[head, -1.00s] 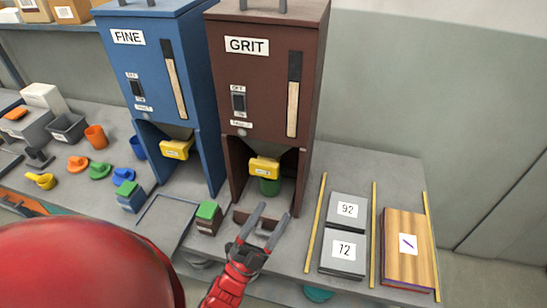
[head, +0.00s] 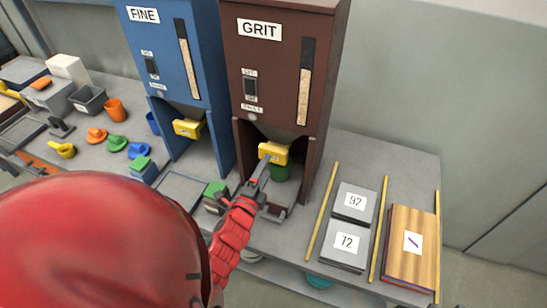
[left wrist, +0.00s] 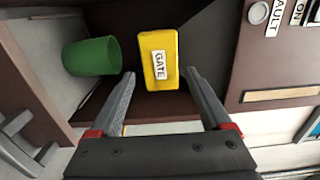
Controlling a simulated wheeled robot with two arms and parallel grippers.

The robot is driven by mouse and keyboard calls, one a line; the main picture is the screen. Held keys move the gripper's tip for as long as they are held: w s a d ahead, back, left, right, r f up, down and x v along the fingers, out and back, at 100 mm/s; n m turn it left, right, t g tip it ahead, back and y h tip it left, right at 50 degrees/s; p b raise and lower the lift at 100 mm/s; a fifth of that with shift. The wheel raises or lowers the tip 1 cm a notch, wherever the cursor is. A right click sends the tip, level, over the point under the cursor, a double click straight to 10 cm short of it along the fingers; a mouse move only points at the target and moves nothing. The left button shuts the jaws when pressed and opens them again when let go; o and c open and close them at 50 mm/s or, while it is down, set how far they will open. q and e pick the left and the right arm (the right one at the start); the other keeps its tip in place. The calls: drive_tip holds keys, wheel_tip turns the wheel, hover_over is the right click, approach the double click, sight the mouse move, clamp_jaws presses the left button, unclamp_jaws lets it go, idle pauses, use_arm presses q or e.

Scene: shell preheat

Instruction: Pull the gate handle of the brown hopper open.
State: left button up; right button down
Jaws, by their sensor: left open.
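The brown hopper (head: 262,80) carries a GRIT label and stands right of the blue one. Its yellow gate handle (head: 274,152) sits at the top of the lower opening; in the left wrist view the handle (left wrist: 158,60) shows a GATE label. My left gripper (head: 262,172) is in front of the opening, just below and before the handle. In the left wrist view its two open fingers (left wrist: 160,85) point at the handle, one to each side of its lower end. I cannot tell whether they touch it. A green cup (head: 281,172) stands below the handle. My right gripper is not in view.
The blue FINE hopper (head: 170,70) stands close on the left with its own yellow handle (head: 187,128). A green-topped block (head: 215,196) is left of my gripper. Plates marked 92 (head: 354,202) and 72 (head: 345,244) and a wooden board (head: 408,248) lie to the right.

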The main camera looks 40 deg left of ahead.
sight(273, 154)
use_arm(q)
drive_tip(key=x, duration=0.7)
clamp_jaws()
idle(0.3)
